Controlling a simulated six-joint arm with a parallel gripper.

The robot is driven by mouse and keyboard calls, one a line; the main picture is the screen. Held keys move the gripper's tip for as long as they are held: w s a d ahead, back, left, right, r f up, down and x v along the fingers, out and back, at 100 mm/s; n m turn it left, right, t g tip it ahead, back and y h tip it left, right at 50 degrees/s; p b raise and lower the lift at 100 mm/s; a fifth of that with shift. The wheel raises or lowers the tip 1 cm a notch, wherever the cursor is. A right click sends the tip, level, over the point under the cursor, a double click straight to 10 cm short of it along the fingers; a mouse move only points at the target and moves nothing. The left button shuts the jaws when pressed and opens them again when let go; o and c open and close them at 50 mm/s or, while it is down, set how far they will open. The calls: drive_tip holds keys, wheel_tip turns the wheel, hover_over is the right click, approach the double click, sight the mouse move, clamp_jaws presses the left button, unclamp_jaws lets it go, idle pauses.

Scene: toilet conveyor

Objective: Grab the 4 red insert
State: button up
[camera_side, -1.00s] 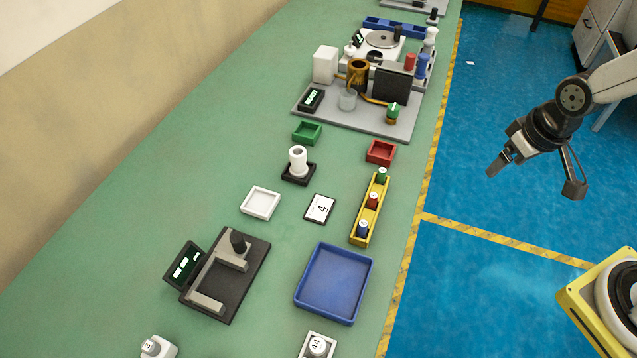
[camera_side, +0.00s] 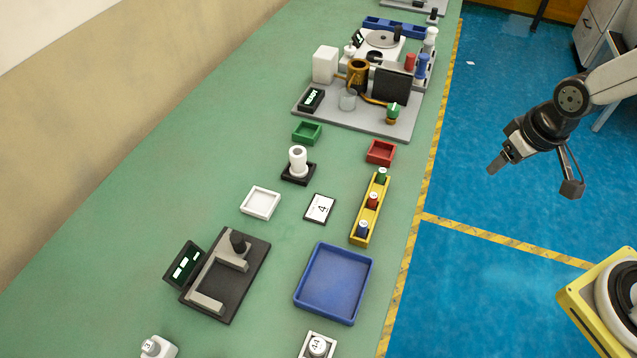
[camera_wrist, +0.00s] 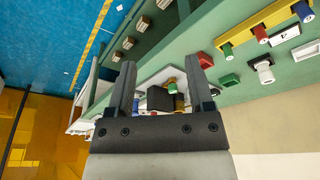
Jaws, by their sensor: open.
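A red insert (camera_side: 373,200) stands in the middle of the yellow rack (camera_side: 357,238), between a green insert (camera_side: 382,175) and a blue insert (camera_side: 362,229). The number on the red insert is too small to read. A white card (camera_side: 319,208) marked 4 lies left of the rack. My gripper (camera_side: 493,171) is open and empty, off to the right over the blue floor, well apart from the rack. In the wrist view the open fingers (camera_wrist: 163,85) show, and the red insert (camera_wrist: 260,33) appears at the upper right.
A red tray (camera_side: 381,152) and a green tray (camera_side: 307,133) lie behind the rack. A white tray (camera_side: 260,203), a white cylinder on a black base (camera_side: 298,163) and a large blue tray (camera_side: 335,284) are nearby. A grey board with equipment (camera_side: 340,122) stands further back.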

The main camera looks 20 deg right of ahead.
sight(375, 196)
drive_tip(key=w+a+f+n+t+y, duration=0.1)
drive_tip(key=w+a+f+n+y, duration=0.1)
drive_tip(key=w+n, duration=0.1)
drive_tip(key=w+a+f+n+t+y, duration=0.2)
drive_tip(key=w+a+f+n, duration=0.1)
drive_tip(key=w+a+f+n+t+y, duration=0.1)
drive_tip(key=w+a+f+n+y, duration=0.1)
drive_tip(key=w+f+n, duration=0.1)
drive_tip(key=shift+w+a+f+t, duration=0.25)
drive_tip(key=shift+w+a+t, duration=0.15)
drive_tip(key=a+y, duration=0.1)
drive_tip(key=s+a+n+y, duration=0.1)
drive_tip(key=a+y, duration=0.1)
drive_tip(key=s+a+f+n+y, duration=0.1)
drive_tip(key=shift+s+a+g+y, duration=0.2)
drive_tip(key=shift+g+y, duration=0.1)
drive_tip(key=shift+y, duration=0.1)
drive_tip(key=shift+s+a+n+y, duration=0.35)
drive_tip(key=shift+a+n+y, duration=0.05)
drive_tip(key=shift+y, duration=0.1)
drive_tip(key=shift+a+f, duration=0.1)
drive_tip(key=shift+x, duration=1.2)
drive_tip(key=shift+w, duration=0.1)
